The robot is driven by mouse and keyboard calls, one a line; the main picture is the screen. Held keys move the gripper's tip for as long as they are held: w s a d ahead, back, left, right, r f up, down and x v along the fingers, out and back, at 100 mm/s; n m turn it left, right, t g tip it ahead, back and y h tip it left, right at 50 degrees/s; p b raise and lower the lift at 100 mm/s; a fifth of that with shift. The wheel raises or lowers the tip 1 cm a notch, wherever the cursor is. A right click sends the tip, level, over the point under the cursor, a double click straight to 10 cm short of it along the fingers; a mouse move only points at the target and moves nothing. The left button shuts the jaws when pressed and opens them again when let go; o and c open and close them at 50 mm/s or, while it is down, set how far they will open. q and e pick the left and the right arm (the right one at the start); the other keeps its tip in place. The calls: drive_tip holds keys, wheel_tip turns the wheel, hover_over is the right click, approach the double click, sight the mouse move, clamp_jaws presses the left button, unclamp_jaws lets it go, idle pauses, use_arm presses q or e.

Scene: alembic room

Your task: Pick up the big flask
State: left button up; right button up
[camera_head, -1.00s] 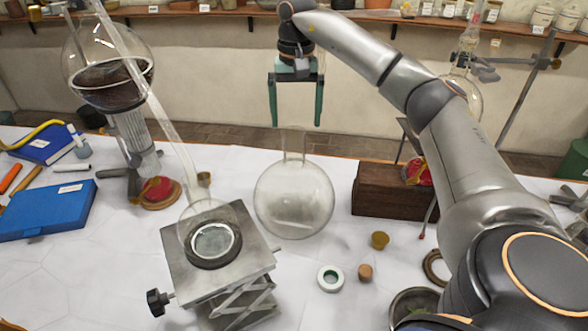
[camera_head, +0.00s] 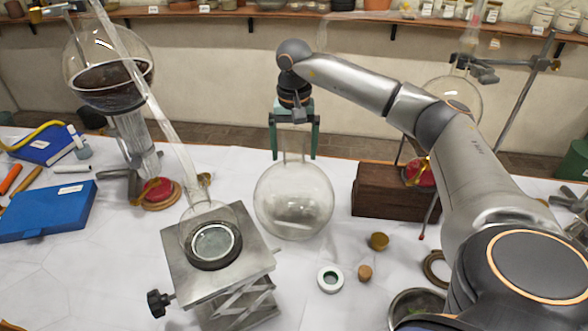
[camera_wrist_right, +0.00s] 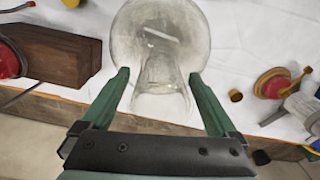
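The big flask (camera_head: 293,203) is clear round glass with a short upright neck and stands on the white-covered table in the middle of the head view. My right gripper (camera_head: 294,158) is above it, pointing down, with its green fingers open on either side of the neck. In the right wrist view the flask (camera_wrist_right: 158,45) lies ahead, and its neck sits between the spread fingertips of the gripper (camera_wrist_right: 160,74). I see a gap on both sides of the neck. My left gripper is not in view.
A metal lab jack (camera_head: 179,262) with a small flask (camera_head: 232,220) stands front left of the big flask. A wooden block (camera_head: 385,192) is to the right. A white ring (camera_head: 330,279) and corks (camera_head: 379,241) lie in front. A glass still (camera_head: 105,70) is at the left.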

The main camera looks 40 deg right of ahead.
clamp_jaws()
idle(0.6)
drive_tip(key=shift+r, duration=0.15)
